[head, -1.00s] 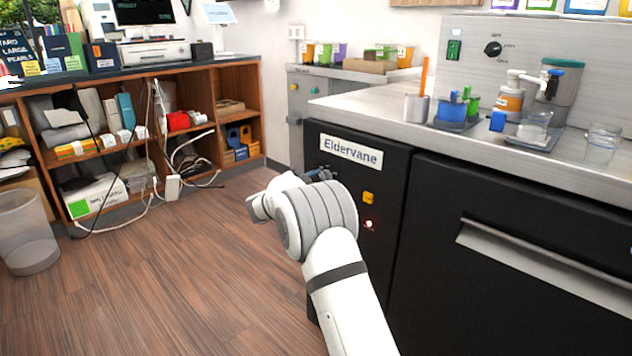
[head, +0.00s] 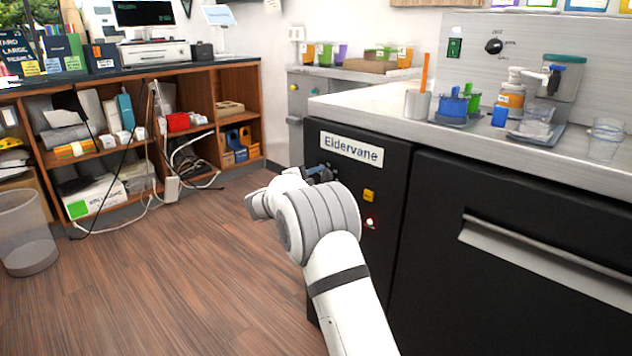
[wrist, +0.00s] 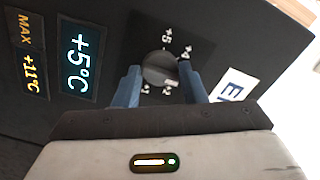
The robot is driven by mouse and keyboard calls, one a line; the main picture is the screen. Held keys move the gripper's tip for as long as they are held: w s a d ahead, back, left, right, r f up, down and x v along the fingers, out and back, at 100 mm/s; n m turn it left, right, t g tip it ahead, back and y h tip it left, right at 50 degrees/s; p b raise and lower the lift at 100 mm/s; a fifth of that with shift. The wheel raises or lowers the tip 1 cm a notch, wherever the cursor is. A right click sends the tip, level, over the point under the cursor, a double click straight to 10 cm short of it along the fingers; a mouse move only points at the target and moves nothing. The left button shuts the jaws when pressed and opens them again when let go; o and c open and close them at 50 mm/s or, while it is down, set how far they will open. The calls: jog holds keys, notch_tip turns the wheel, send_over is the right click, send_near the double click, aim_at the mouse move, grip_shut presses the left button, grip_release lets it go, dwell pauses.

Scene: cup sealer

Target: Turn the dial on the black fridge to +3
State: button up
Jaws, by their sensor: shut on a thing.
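The black fridge (head: 385,200) stands under the counter with an "Eldervane" label (head: 350,149) on its front. Its round dark dial (wrist: 158,66) shows in the wrist view, ringed by small marks that include +5 and +4; I cannot tell which mark it points to. My gripper (wrist: 162,88) has its two blue fingers on either side of the dial and is shut on it. In the head view my gripper (head: 320,174) is at the fridge panel and my arm hides the dial. A display (wrist: 78,60) beside the dial reads +5°C.
A second readout (wrist: 31,55) says MAX +11°C. A yellow button (head: 369,196) and a lit red light (head: 370,222) are right of my gripper on the fridge. The steel counter (head: 375,104) holds cups above.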

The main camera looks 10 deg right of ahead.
jog(key=shift+d, duration=0.3)
jog(key=o, duration=1)
jog(key=shift+a, duration=0.1)
jog(key=shift+a, duration=0.1)
jog(key=shift+s+a, duration=0.1)
jog(key=shift+a, duration=0.05)
jog(key=p+v, duration=0.2)
jog(key=v, duration=0.5)
jog(key=shift+s+a, duration=0.1)
jog(key=shift+s, duration=0.05)
